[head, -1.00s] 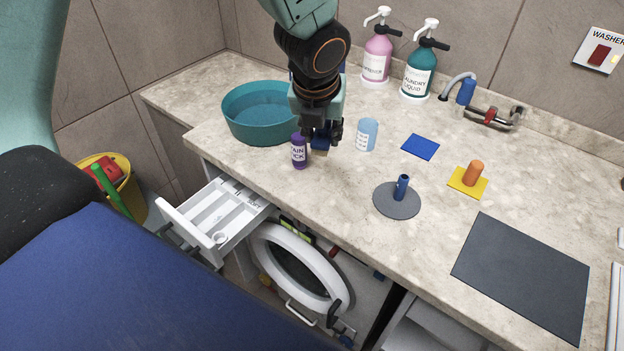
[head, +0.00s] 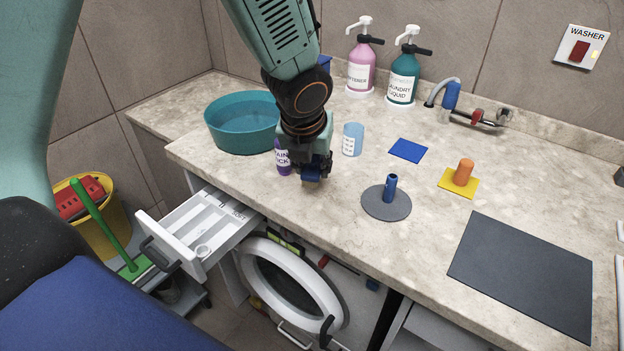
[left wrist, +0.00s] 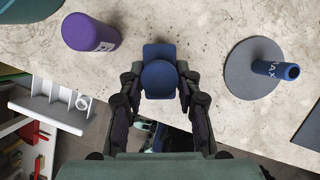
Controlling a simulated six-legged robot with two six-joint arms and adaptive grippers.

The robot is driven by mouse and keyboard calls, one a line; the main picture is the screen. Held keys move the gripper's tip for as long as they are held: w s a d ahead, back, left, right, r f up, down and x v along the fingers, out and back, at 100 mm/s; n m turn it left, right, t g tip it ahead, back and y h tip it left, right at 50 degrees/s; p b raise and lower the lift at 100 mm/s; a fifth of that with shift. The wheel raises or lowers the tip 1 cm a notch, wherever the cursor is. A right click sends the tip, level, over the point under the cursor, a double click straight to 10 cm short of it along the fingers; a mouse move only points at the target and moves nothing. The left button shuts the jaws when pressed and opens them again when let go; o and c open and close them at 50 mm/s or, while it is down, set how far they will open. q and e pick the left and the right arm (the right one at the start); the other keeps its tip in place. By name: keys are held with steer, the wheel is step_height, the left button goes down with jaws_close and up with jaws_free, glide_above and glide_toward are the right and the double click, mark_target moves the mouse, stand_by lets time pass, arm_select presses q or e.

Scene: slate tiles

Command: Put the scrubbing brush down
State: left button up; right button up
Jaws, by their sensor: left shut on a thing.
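My left gripper (head: 312,172) is shut on the scrubbing brush (head: 311,183), with tan bristles pointing down. In the left wrist view the brush (left wrist: 159,76) is a blue block with a round blue knob, held between the two fingers of my left gripper (left wrist: 159,84). It is over the counter (head: 340,205) near the front edge; I cannot tell whether the bristles touch the surface. A purple bottle (head: 283,160) stands just left of the gripper, partly hidden by it. My right gripper is not in view.
A teal basin (head: 240,128) stands behind left, a light blue cup (head: 352,140) behind right. A grey disc (head: 375,205) with a blue peg (head: 390,187) is to the right. Below the counter edge are an open drawer (head: 195,245) and the washer door (head: 318,315).

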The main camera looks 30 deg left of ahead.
mark_target(310, 171)
arm_select(q)
steer(key=b+x, duration=0.1)
steer(key=x, duration=0.2)
steer(key=shift+s+a+b, duration=0.1)
steer(key=shift+s+b, duration=0.2)
steer(key=shift+b, duration=0.05)
steer(key=shift+f, duration=0.35)
steer(key=shift+s+d+r, duration=0.2)
steer(key=shift+d+r, duration=0.05)
steer(key=shift+d, duration=0.05)
steer(key=shift+a+f+b, duration=0.2)
steer(key=shift+f+b, duration=0.05)
steer(key=shift+b, duration=0.05)
steer(key=o, duration=0.9)
steer(key=shift+w, duration=0.15)
steer(key=shift+o, duration=1.3)
steer(key=shift+d, duration=0.1)
